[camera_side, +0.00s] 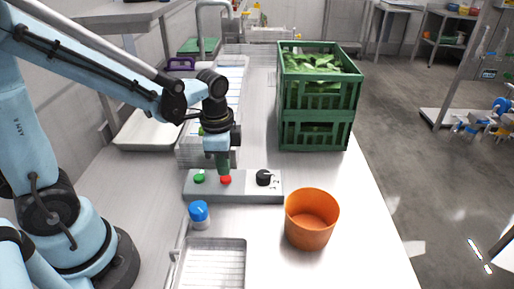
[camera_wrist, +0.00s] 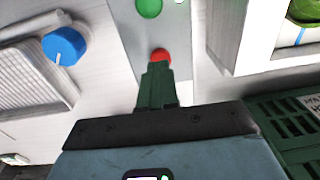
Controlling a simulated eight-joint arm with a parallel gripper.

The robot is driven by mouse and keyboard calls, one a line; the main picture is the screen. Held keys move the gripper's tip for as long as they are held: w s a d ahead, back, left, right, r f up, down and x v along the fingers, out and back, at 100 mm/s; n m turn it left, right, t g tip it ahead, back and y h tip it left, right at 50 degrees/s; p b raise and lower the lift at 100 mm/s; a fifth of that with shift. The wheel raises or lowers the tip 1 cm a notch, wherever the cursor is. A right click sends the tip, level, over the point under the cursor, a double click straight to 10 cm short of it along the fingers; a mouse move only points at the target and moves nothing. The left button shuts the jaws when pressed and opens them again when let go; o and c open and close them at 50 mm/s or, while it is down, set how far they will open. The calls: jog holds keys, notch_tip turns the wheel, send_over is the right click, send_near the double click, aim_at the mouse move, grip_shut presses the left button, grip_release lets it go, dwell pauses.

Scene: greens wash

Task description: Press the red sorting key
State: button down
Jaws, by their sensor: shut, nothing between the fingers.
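The red key (camera_side: 226,180) is a round button on a grey control panel (camera_side: 240,194), between a green key (camera_side: 199,178) and a black knob (camera_side: 264,177). My gripper (camera_side: 223,172) points down with its green fingers shut and empty, right over the red key. In the wrist view the red key (camera_wrist: 160,56) shows just past the fingertips (camera_wrist: 158,66), partly covered by them. The green key (camera_wrist: 149,8) is at the top edge there. I cannot tell whether the fingertips touch the red key.
An orange pot (camera_side: 311,220) stands in front of the panel at the right. Stacked green crates (camera_side: 317,115) with leafy greens stand behind at the right.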

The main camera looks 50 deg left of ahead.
aim_at(226, 177)
jog(key=shift+f, duration=0.7)
jog(key=shift+w+f, duration=0.15)
jog(key=shift+f, duration=0.85)
notch_tip(226, 177, up, 14)
jog(key=shift+s+r, duration=0.25)
jog(key=shift+s, duration=0.1)
dwell(0.6)
